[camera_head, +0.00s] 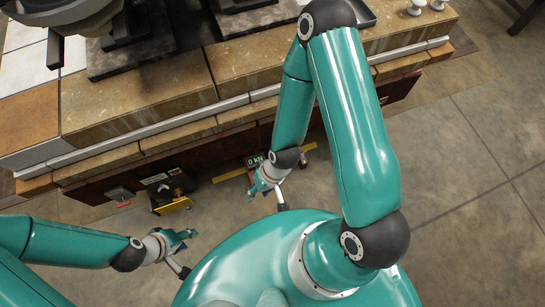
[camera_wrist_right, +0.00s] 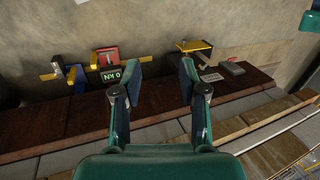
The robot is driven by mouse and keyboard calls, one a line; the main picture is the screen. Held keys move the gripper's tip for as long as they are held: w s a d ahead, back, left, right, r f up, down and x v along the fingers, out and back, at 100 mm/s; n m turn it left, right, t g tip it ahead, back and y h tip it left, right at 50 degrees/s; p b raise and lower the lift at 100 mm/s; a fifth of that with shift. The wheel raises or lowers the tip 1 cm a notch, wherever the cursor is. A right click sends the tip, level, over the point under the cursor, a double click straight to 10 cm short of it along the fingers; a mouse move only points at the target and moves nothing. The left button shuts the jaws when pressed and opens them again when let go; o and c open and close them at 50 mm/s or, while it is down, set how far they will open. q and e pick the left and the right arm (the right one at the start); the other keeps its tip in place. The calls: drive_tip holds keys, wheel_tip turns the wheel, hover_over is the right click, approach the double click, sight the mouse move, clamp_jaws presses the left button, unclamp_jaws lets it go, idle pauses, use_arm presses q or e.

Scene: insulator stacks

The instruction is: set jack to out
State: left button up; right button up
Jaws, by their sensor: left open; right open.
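I cannot tell for sure which fitting is the jack. A small display (camera_head: 254,161) reading 0 kN sits on the front of the bench; in the right wrist view this display (camera_wrist_right: 110,76) is upside down, beside a red part (camera_wrist_right: 106,56) and yellow strips. A black and yellow unit (camera_head: 172,197) stands further left, and its yellow part (camera_wrist_right: 194,46) shows in the right wrist view. My right gripper (camera_head: 267,193) is open and empty near the display, partly covering that area. My left gripper (camera_head: 187,252) is open and empty, below and right of the black and yellow unit.
A grey block with a red part (camera_head: 120,196) is on the bench front at left. The brick-topped bench (camera_head: 135,100) carries dark stands and a dark tray. My right arm crosses over the bench. The concrete floor (camera_head: 470,200) at right is clear.

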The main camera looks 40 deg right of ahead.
use_arm(q)
drive_tip(key=shift+o, duration=0.3)
drive_tip(key=shift+f, duration=0.15)
use_arm(e)
drive_tip(key=shift+o, duration=0.3)
drive_tip(key=shift+w+f, duration=0.1)
use_arm(q)
wheel_tip(320, 180, down, 42)
drive_tip(key=b, duration=4.2)
use_arm(e)
drive_tip(key=w+d+f+t+h, duration=0.1)
drive_tip(key=w+d+f, duration=0.5)
drive_tip(key=f, duration=1)
drive_tip(key=w+d+f+t+h, duration=0.1)
drive_tip(key=w+d+f, duration=0.5)
drive_tip(key=f, duration=1.1)
drive_tip(key=w+d+f+t+h, duration=0.1)
drive_tip(key=w+d+f+h, duration=0.2)
drive_tip(key=f, duration=1.3)
drive_tip(key=w+d, duration=0.3)
drive_tip(key=w, duration=0.1)
drive_tip(key=shift+w+d+f+m+t, duration=0.15)
drive_tip(key=shift+w+d+m+t, duration=0.15)
drive_tip(key=shift+w+d, duration=0.05)
use_arm(q)
drive_tip(key=shift+r, duration=0.2)
